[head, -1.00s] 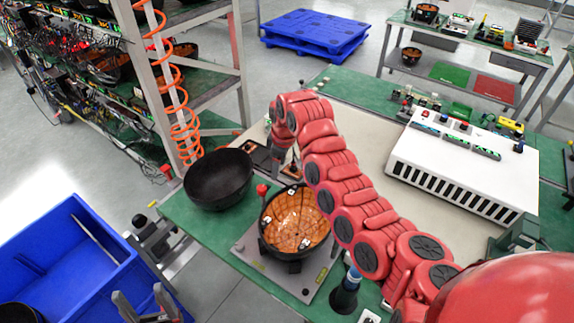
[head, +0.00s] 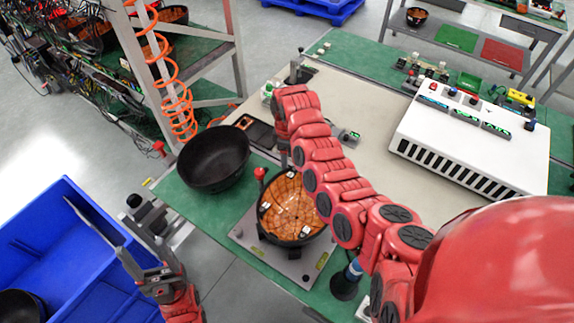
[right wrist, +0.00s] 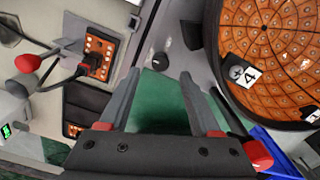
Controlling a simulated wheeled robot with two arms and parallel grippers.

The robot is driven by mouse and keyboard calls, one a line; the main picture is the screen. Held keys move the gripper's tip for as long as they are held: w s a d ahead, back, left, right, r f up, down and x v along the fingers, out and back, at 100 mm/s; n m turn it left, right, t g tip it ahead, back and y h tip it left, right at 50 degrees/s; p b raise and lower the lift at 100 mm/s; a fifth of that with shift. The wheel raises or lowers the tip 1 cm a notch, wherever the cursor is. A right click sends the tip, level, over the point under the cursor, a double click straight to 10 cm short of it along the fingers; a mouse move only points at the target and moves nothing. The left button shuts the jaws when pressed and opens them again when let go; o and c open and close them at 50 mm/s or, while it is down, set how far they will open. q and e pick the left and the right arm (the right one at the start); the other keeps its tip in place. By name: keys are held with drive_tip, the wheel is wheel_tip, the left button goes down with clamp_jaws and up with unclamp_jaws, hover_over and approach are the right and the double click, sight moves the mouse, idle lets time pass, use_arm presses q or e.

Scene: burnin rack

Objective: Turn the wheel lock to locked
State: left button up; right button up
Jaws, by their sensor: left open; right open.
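I cannot tell for sure which part is the wheel lock. A round dark bowl with an orange gridded inside (head: 290,205) sits on a grey plate (head: 245,238); the bowl is at upper right in the right wrist view (right wrist: 275,55). A red knob (head: 260,173) stands beside it. A black knob (right wrist: 163,63) shows on grey beyond my right fingers. My right gripper (head: 284,158) is partly hidden by its arm; in the right wrist view (right wrist: 160,85) it is open and empty. My left gripper (head: 97,225) is open and empty at lower left, over the blue bin's side.
An empty black bowl (head: 213,158) stands on the green bench left of the plate. A white vented box (head: 470,145) sits at the back right. A blue bin (head: 45,215) is at lower left. A rack with an orange coiled hose (head: 178,105) stands behind. The beige mat's middle is clear.

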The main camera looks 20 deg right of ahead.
drive_tip(key=shift+f+p, duration=0.35)
drive_tip(key=shift+f, duration=2.25)
clamp_jaws()
